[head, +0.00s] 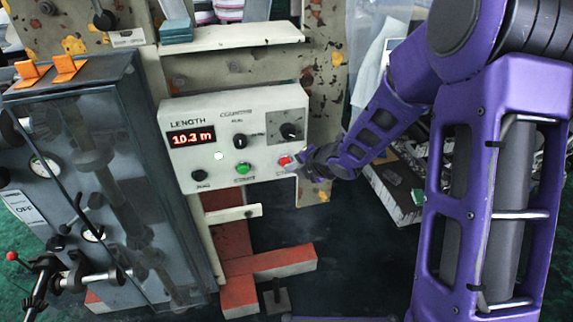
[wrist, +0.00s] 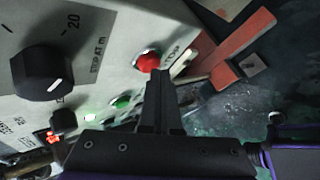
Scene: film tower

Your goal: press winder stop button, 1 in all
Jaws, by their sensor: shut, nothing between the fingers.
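The red stop button (head: 285,160) is at the lower right of the white winder control panel (head: 205,110). It also shows in the wrist view (wrist: 148,62), round and raised from the panel. My gripper (head: 301,160) is shut and empty, just right of the button in the head view. In the wrist view the closed fingertips (wrist: 159,74) are right at the button's lower edge; I cannot tell whether they touch it. The red display (head: 192,137) reads about 10.3 m.
A green button (head: 243,168) sits left of the red one, with black knobs (head: 291,131) above. A glass-fronted grey cabinet (head: 90,180) stands at left.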

